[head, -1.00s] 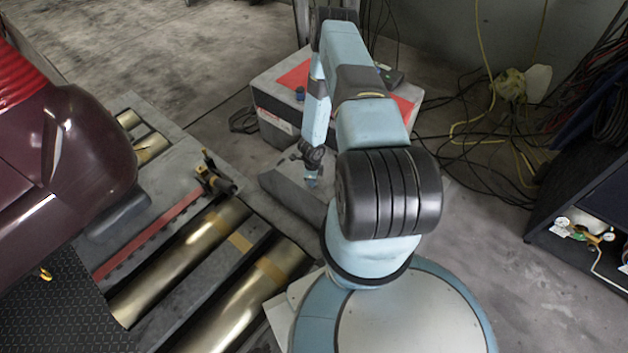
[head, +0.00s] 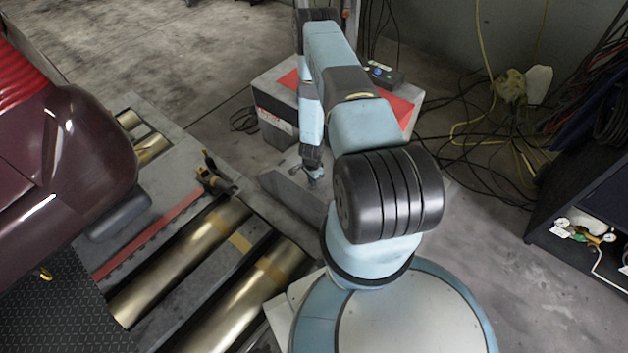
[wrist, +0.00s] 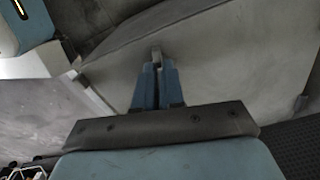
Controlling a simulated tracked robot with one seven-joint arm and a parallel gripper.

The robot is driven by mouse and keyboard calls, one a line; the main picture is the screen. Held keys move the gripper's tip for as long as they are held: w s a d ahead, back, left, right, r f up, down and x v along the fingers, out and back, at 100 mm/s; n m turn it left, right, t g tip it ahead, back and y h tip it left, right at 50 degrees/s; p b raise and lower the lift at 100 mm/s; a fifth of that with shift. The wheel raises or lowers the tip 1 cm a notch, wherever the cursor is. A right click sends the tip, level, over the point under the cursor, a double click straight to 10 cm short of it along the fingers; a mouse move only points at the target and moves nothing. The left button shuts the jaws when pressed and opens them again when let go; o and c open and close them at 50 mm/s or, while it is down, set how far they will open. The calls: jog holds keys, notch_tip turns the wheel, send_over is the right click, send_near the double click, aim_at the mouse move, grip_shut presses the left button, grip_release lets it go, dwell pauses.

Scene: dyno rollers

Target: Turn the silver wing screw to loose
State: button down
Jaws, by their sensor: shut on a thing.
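The silver wing screw (wrist: 156,52) shows in the wrist view as a small grey piece at the tips of my blue fingers. My gripper (wrist: 157,68) is shut on it, and the fingers cover much of it. The screw sits at a grey, flat-sided housing (wrist: 210,60). In the head view my gripper (head: 315,181) is small and low against the grey wedge-shaped cover (head: 290,190) beside the rollers. The screw is too small to make out there.
Brass rollers (head: 190,255) lie to the left, with a dark red car body (head: 70,150) beyond them. A grey box with a red top (head: 275,110) stands behind my arm. A shelf (head: 570,215) is at right, and cables (head: 470,140) cover the floor.

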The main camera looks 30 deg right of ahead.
jog(key=shift+s+a+f+n, duration=0.1)
jog(key=shift+s+a+n, duration=0.1)
jog(key=shift+s+n, duration=0.3)
jog(key=shift+n, duration=0.3)
jog(key=c, duration=1.3)
grip_release()
jog(key=shift+w+d, duration=0.15)
jog(key=shift+o, duration=0.3)
jog(key=shift+w, duration=0.1)
notch_tip(320, 180, up, 14)
